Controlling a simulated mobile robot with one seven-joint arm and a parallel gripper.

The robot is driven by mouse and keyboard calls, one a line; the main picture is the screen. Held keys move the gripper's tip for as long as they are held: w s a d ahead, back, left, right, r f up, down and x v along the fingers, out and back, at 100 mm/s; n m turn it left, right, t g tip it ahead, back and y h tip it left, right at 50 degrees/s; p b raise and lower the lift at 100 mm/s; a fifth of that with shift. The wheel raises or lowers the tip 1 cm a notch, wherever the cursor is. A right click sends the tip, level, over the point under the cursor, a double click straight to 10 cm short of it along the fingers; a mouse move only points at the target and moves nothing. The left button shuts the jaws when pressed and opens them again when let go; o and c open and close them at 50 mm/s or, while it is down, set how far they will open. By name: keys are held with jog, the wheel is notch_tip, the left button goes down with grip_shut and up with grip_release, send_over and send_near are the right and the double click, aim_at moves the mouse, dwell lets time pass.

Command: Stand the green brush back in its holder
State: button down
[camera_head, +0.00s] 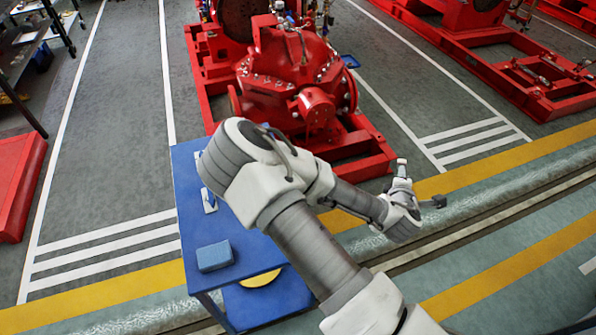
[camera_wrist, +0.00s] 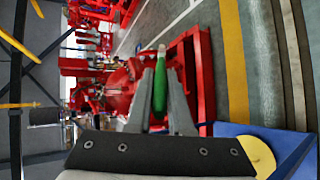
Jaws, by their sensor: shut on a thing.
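The green brush (camera_wrist: 160,92) shows in the wrist view as a long green piece with a pale tip pointing away from me. My gripper (camera_wrist: 161,78) is shut on it, with one grey finger on each side. In the head view my arm crosses the blue table and ends beyond its right edge, over the floor. I cannot make out the brush in the head view. I cannot pick out the holder in either view; my arm hides part of the table top.
The blue table (camera_head: 234,232) carries a blue block (camera_head: 214,256) near its front and a small blue-and-white item (camera_head: 208,200) near its left edge. The red pumpset (camera_head: 297,85) stands just behind.

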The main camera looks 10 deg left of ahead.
jog(key=shift+w+a+r+m+g+h+p, duration=0.2)
jog(key=shift+w+r+m+g+h+p, duration=0.25)
jog(key=shift+m+g+h+p, duration=0.45)
jog(key=s+a+r+m+g+y+p, duration=0.1)
jog(key=s+a+r+m+g+p, duration=0.1)
jog(key=a, duration=0.6)
jog(key=s+a+r+m+g+y+p, duration=0.1)
jog(key=s+a+r+m+g+p, duration=0.2)
jog(key=s+a+m+g+p, duration=0.2)
jog(key=s+a+r+m+g+y+p, duration=0.1)
jog(key=s+a+r+m+g+p, duration=0.1)
jog(key=s+a+p, duration=0.4)
jog(key=a+m+g+p, duration=0.1)
jog(key=a, duration=0.4)
jog(key=shift+s+r+g, duration=0.25)
jog(key=shift+s+g, duration=0.15)
notch_tip(320, 180, down, 12)
jog(key=b, duration=1)
jog(key=shift+m, duration=0.3)
jog(key=shift+f+b, duration=1.15)
jog(key=shift+f, duration=0.1)
